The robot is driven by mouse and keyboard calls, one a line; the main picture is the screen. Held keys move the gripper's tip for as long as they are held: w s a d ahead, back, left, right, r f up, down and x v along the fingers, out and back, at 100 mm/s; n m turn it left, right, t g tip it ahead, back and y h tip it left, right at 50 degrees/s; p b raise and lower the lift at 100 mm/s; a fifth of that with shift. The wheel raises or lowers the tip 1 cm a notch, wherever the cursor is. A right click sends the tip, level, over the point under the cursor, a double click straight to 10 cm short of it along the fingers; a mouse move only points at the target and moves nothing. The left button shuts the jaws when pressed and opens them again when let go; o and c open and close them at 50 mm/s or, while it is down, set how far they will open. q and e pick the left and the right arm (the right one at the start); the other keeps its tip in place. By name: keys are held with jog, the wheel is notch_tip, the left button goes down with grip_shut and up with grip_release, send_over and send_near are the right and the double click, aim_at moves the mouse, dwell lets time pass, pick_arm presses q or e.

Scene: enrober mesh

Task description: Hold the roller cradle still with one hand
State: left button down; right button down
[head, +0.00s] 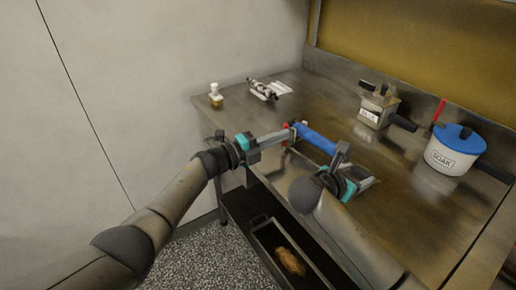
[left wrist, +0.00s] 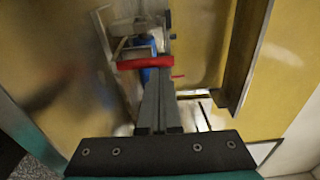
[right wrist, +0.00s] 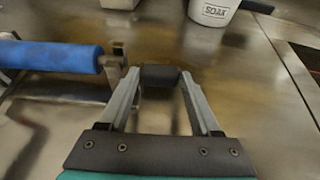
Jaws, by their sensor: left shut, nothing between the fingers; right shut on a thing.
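The roller cradle (head: 362,184) sits on the steel table, with a blue roller (head: 316,138) across it. The roller also shows in the right wrist view (right wrist: 50,57). My right gripper (right wrist: 160,78) is shut on a dark grip piece (right wrist: 160,73) beside the roller's end, which I take to be part of the cradle. My left gripper (head: 284,135) is shut and empty, its fingers close to the red end part (left wrist: 145,62) at the roller's far end. I cannot tell whether they touch it. My right forearm hides some of the cradle.
A white-and-blue SOAK pot (head: 452,150) stands at the right. A metal box with a dark handle (head: 376,105) is at the back. A dark tray (head: 280,250) is below the table's front edge.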

pick_arm(q)
jog(key=v, duration=0.7)
jog(key=shift+f, duration=0.2)
jog(key=r+n+t, duration=0.1)
jog(key=n, duration=0.8)
jog(key=w+a+n+t+y, duration=0.1)
jog(key=n, duration=0.9)
jog(key=w+a+r+n+t, duration=0.1)
jog(key=n, duration=0.8)
jog(key=shift+r+n+t+y, duration=0.3)
jog(key=shift+r+n+y, duration=0.05)
jog(key=shift+n+y, duration=0.05)
jog(key=n, duration=0.3)
jog(key=f+n+y, duration=0.1)
jog(key=n, duration=0.3)
jog(key=w+a+f+n, duration=0.1)
jog(key=n, duration=0.2)
jog(key=shift+f+y, duration=0.25)
jog(key=shift+y, duration=0.15)
jog(key=shift+x, duration=4.65)
jog(key=shift+s+d+f, duration=0.1)
jog(key=shift+s+d, duration=0.65)
jog(key=shift+s, duration=0.2)
jog(key=shift+s+d, duration=0.4)
jog(key=shift+s, duration=0.25)
